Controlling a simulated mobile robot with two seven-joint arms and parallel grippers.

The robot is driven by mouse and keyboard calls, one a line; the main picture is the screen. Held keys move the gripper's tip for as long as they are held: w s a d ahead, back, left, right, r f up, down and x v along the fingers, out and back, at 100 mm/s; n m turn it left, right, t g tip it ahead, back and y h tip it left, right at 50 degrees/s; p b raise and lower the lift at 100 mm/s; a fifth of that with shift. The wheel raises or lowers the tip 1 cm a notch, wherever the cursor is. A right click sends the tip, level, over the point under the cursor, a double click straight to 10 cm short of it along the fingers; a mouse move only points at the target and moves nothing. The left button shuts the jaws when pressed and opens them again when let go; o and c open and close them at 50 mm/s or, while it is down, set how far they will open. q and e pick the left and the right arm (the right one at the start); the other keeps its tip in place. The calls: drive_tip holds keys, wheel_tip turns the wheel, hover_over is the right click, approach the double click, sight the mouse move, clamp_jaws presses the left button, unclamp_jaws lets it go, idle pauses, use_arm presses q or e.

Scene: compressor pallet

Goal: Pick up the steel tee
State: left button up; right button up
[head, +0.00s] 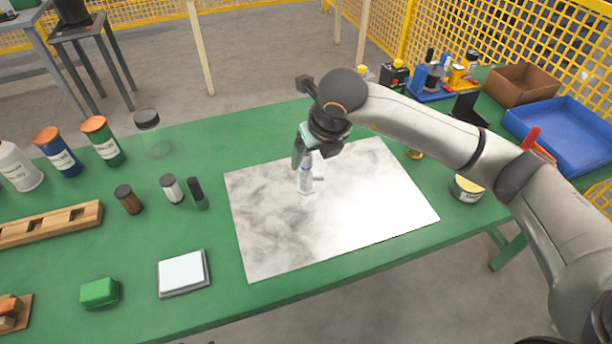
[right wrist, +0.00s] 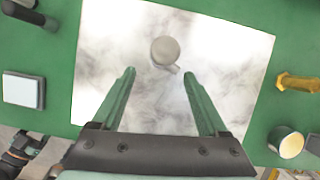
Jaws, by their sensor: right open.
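The steel tee (head: 306,184) stands upright on the marbled white sheet (head: 262,240), a pale metallic piece with a short side branch. In the right wrist view the tee (right wrist: 166,50) shows from above as a grey round, its branch pointing to the lower right. My right gripper (head: 302,162) is over the sheet, right by the tee and partly in front of its top. In the right wrist view its two green fingers (right wrist: 159,75) are apart with nothing between them, and the tee lies just beyond the tips. My left gripper is not in view.
On the green table, several bottles (head: 104,141) and small vials (head: 171,188) stand left of the sheet. A white-topped pad (head: 184,273) and a green block (head: 99,292) lie in front. A tin (head: 467,187) and a blue tray (head: 565,135) are at right. The sheet around the tee is clear.

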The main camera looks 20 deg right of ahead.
sight(309, 164)
drive_tip(key=shift+p+x, duration=0.4)
drive_tip(key=shift+x, duration=2.7)
drive_tip(key=shift+c, duration=0.4)
clamp_jaws()
